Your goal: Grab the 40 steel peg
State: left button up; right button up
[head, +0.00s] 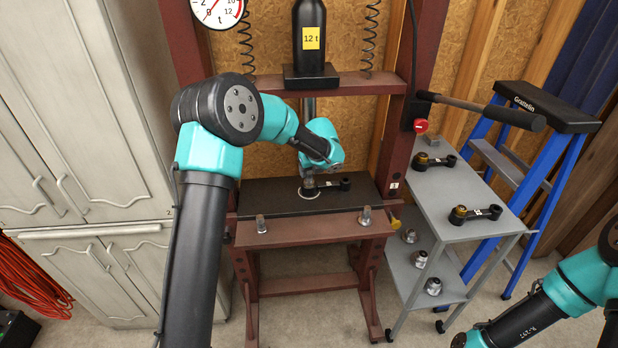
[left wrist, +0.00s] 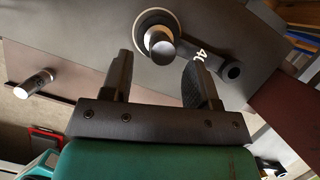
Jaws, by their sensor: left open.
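The steel peg (left wrist: 161,46) is a short bright cylinder at the ring end of a black link marked 40 (left wrist: 200,58), on the dark press bed. In the head view the link (head: 334,184) shows on the bed, but my left arm hides most of its ring end. My left gripper (left wrist: 158,66) is open, its two fingers reaching toward the peg, one on either side in the left wrist view. The gap to the peg is hard to judge. In the head view my left gripper (head: 309,174) is small and partly hidden by its wrist.
The red press frame (head: 406,110) surrounds the bed, with a black ram above. A grey cart (head: 440,190) at right holds more black links and metal parts. A blue ladder (head: 545,165) stands beyond.

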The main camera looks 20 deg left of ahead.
aim_at(309, 175)
pick_arm(q)
jog(key=shift+w+a+f, duration=0.4)
jog(key=shift+f, duration=0.35)
jog(key=shift+w+a+f, duration=0.4)
jog(key=shift+f, duration=0.3)
jog(key=shift+c, duration=0.2)
grip_shut()
